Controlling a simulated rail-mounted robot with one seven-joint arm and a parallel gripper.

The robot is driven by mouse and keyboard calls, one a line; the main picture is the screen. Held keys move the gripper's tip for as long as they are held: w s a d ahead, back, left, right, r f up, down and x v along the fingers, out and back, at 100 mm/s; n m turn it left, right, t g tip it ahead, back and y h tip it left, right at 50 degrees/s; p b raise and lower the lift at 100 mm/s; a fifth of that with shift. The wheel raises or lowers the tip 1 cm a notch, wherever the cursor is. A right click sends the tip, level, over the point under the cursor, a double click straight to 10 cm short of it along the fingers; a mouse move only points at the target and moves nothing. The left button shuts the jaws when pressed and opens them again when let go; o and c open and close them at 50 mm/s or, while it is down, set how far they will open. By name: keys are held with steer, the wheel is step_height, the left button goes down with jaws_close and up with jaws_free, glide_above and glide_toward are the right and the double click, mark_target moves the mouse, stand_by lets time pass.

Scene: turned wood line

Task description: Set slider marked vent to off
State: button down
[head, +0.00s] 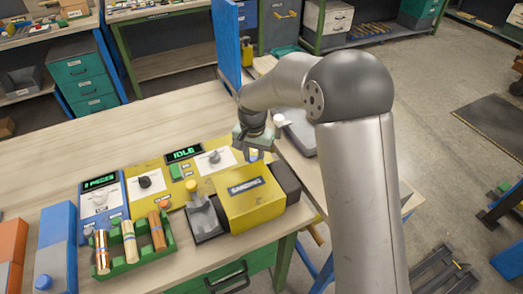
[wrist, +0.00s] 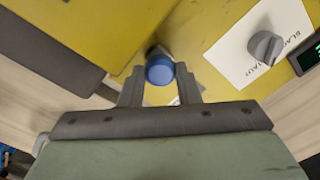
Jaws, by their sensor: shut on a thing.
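A round blue knob (wrist: 160,69) sits at the edge of the yellow panel (wrist: 205,22) in the wrist view, between the two fingers of my gripper (wrist: 159,80). The fingers are shut on it from both sides. A scrap of white label shows just below the knob, mostly hidden, and I cannot read any vent or off marking. In the head view my gripper (head: 254,142) is low over the right end of the yellow panel, with the blue knob (head: 253,155) just beneath it. The slider's track and its setting are hidden.
A grey rotary knob (wrist: 264,47) on a white plate is close by on the panel. The yellow sanding box (head: 248,198) stands in front of my gripper. A green rack (head: 133,262) with turned wood pieces is at front left. The bench at back left is clear.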

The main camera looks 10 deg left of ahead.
mark_target(254, 159)
steer(key=shift+s+d, duration=0.1)
steer(key=shift+s, duration=0.05)
steer(key=c, duration=1.1)
jaws_free()
steer(key=shift+s, duration=0.1)
steer(key=shift+o, duration=0.2)
steer(key=shift+r, duration=0.55)
step_height(254, 159, up, 16)
steer(key=b, duration=0.1)
steer(key=shift+r+b, duration=0.2)
steer(key=shift+b, duration=0.15)
